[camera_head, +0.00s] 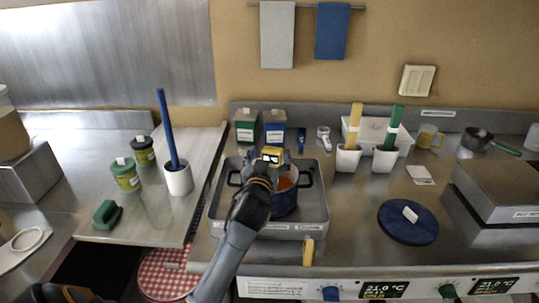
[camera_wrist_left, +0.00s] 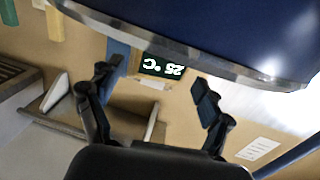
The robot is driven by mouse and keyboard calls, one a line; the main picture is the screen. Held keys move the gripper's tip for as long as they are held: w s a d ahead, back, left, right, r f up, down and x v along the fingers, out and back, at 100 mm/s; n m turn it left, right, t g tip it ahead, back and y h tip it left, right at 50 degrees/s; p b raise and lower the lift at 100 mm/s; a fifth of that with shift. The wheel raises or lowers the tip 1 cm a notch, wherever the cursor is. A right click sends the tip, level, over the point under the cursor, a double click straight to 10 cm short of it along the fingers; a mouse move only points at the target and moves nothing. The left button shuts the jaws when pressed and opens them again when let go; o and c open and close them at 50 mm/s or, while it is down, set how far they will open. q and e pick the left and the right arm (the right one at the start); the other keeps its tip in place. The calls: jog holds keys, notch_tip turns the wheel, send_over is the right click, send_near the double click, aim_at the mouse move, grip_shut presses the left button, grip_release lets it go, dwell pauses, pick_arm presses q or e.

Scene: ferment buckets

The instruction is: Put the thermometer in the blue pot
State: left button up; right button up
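The blue pot (camera_head: 284,200) stands in a steel tray, with orange contents showing inside. Its dark blue side and metal rim fill the top of the left wrist view (camera_wrist_left: 220,25). The thermometer (camera_head: 272,155) shows as a yellow head with a small display at the pot's far side, just past my left gripper (camera_head: 264,167). In the left wrist view its display (camera_wrist_left: 163,66) reads 25 °C, upside down. My left gripper's fingers are spread (camera_wrist_left: 155,88), with the display seen between them and apart from both. The thermometer's lower part is hidden.
The steel tray (camera_head: 226,217) surrounds the pot. Green and blue tins (camera_head: 246,127) stand behind it. White holders with yellow and green handles (camera_head: 348,159) stand to the right, near a dark blue disc (camera_head: 408,222). A white cup with a blue stick (camera_head: 178,180) stands left.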

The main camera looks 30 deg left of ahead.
pick_arm(q)
jog(key=shift+r, duration=0.1)
jog(key=shift+r+p, duration=0.3)
jog(key=shift+r, duration=0.05)
jog(key=shift+r+p, duration=0.4)
jog(key=shift+r, duration=0.1)
jog(key=shift+s+d+f+b, duration=0.35)
jog(key=shift+s+f+b, duration=0.15)
jog(key=shift+s, duration=0.25)
jog(key=b+v, duration=0.1)
jog(key=v, duration=0.9)
jog(key=shift+s+r+b, duration=0.2)
jog(key=shift+b, duration=0.15)
